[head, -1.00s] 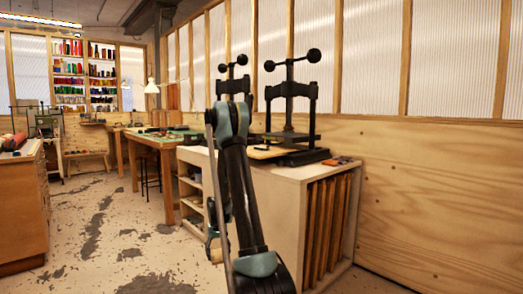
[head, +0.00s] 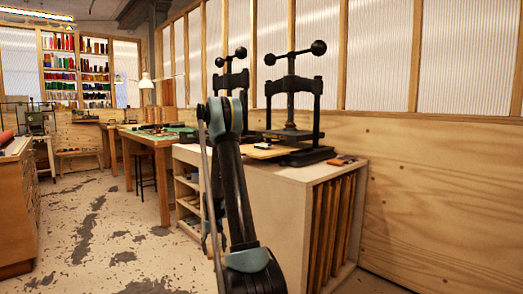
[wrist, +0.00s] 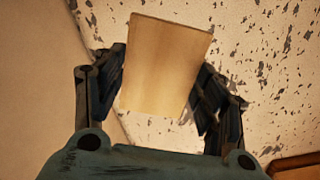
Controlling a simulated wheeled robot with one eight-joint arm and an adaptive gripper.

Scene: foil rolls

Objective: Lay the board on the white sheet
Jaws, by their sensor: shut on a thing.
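In the wrist view a pale wooden board (wrist: 165,65) sits between the two dark fingers of my gripper (wrist: 161,62). The fingers are shut on its left and right edges, and the board is slightly tilted in the picture. Speckled floor shows behind it. In the head view my arm stands in front of the cabinet; the gripper's fingertips and the held board are hidden or too unclear there. I cannot make out a white sheet in either view.
A pale cabinet (head: 290,178) with upright slats stands ahead. On it are a black screw press (head: 291,110), a flat light-wood panel (head: 272,153) and small items at the right corner. A worktable (head: 160,142) and open worn floor (head: 100,235) lie to the left.

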